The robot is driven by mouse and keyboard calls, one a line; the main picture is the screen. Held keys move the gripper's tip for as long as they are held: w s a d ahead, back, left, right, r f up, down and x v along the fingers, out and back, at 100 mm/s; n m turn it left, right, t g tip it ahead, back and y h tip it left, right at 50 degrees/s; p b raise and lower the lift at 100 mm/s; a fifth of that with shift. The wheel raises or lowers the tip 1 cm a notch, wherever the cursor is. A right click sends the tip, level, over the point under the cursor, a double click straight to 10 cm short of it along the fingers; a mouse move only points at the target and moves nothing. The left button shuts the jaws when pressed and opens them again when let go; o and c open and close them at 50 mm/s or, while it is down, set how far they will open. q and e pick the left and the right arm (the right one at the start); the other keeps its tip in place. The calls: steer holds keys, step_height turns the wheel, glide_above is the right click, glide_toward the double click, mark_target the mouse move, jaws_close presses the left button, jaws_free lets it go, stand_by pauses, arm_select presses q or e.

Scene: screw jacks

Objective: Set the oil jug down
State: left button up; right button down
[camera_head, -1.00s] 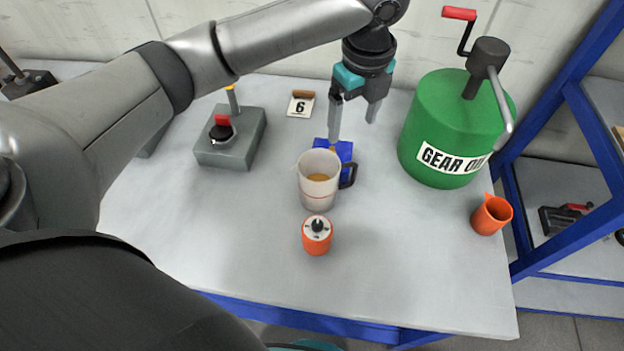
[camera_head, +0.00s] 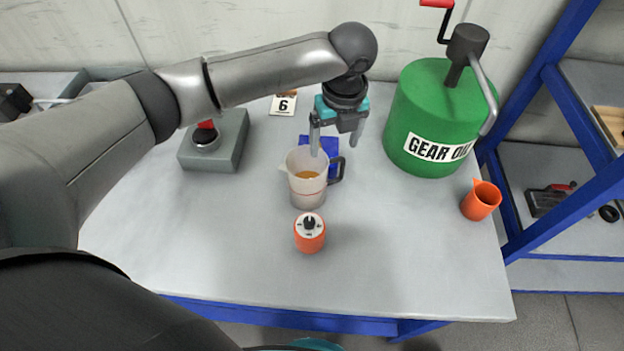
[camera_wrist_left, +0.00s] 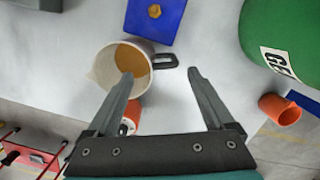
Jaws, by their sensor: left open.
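The oil jug (camera_head: 307,190) stands upright on the grey table. It is a whitish measuring jug with amber oil inside, a red line and a dark handle (camera_head: 337,169) on its right. My left gripper (camera_head: 334,145) is open and empty, pointing down at the jug's far right side. In the left wrist view, the open fingers (camera_wrist_left: 160,78) sit either side of the handle (camera_wrist_left: 165,61); one finger overlaps the jug (camera_wrist_left: 104,68) in the picture. I cannot tell whether that finger touches it. My right gripper is not in view.
A blue block (camera_head: 325,143) with a bolt lies behind the jug. An orange device (camera_head: 309,238) with a black knob stands in front. A green gear oil drum (camera_head: 420,110) and an orange cup (camera_head: 481,200) stand right. The table (camera_head: 400,255) is clear at front right.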

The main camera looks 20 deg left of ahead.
arm_select(q)
steer(key=f, duration=0.5)
steer(key=shift+w+f+b, duration=0.1)
steer(key=shift+w+b, duration=0.15)
steer(key=shift+b, duration=0.05)
jaws_close()
stand_by(0.4)
